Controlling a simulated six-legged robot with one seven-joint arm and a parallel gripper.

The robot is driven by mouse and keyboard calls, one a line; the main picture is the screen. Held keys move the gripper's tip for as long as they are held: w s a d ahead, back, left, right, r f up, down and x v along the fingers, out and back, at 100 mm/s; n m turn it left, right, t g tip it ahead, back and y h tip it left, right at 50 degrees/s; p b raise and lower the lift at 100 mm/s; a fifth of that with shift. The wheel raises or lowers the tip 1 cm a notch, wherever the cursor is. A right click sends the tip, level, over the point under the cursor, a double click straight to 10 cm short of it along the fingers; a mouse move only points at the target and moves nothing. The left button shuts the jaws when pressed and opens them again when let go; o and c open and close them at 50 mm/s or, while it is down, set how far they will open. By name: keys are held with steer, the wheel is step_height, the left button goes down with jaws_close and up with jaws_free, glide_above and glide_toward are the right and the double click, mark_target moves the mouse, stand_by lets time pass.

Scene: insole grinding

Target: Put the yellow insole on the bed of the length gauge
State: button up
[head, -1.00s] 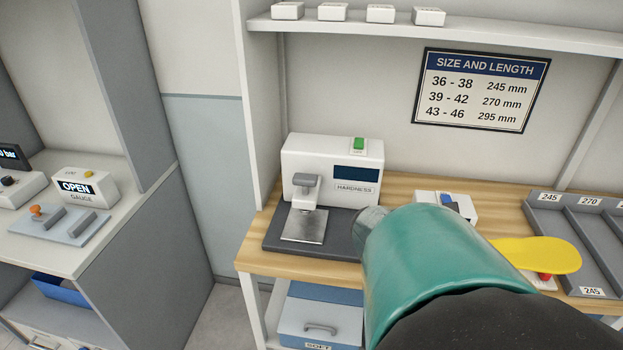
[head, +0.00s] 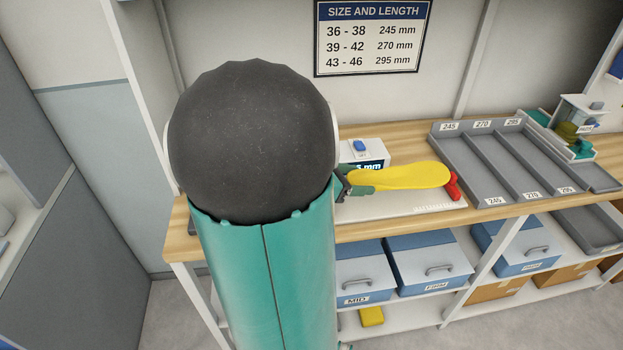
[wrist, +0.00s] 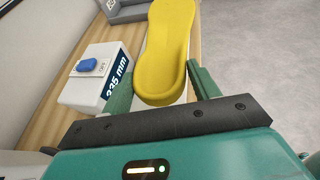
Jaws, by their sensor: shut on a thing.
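The yellow insole (head: 405,176) is held at one end by my gripper (head: 360,188), whose dark green fingers are shut on it. In the wrist view the yellow insole (wrist: 168,50) points away from me between the fingers (wrist: 163,88). The length gauge has a white bed (head: 400,207) with a scale along its front edge, a red stop (head: 453,186) at its right end, and a white display box (head: 365,152) with a blue button behind. The insole is over the bed, its far end near the red stop. I cannot tell whether it touches the bed.
A grey tray (head: 483,192) with lanes labelled 245, 270 and 295 stands right of the gauge. A small green and white device (head: 578,128) stands at the far right.

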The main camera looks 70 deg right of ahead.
steer(key=w+f, duration=0.1)
steer(key=w+d+f, duration=0.1)
steer(key=f, duration=0.1)
steer(key=w+d+f, duration=0.1)
steer(key=shift+d+f, duration=0.25)
steer(key=shift+f, duration=0.05)
step_height(320, 180, down, 3)
steer(key=shift+w+d+f, duration=0.1)
steer(key=shift+w+d, duration=0.05)
steer(key=shift+f, duration=0.15)
steer(key=shift+f, duration=0.6)
steer(key=o, duration=1.1)
steer(key=shift+c, duration=0.2)
steer(key=shift+w+r, duration=0.1)
steer(key=shift+r, duration=0.15)
steer(key=v, duration=1.2)
steer(key=shift+r, duration=0.4)
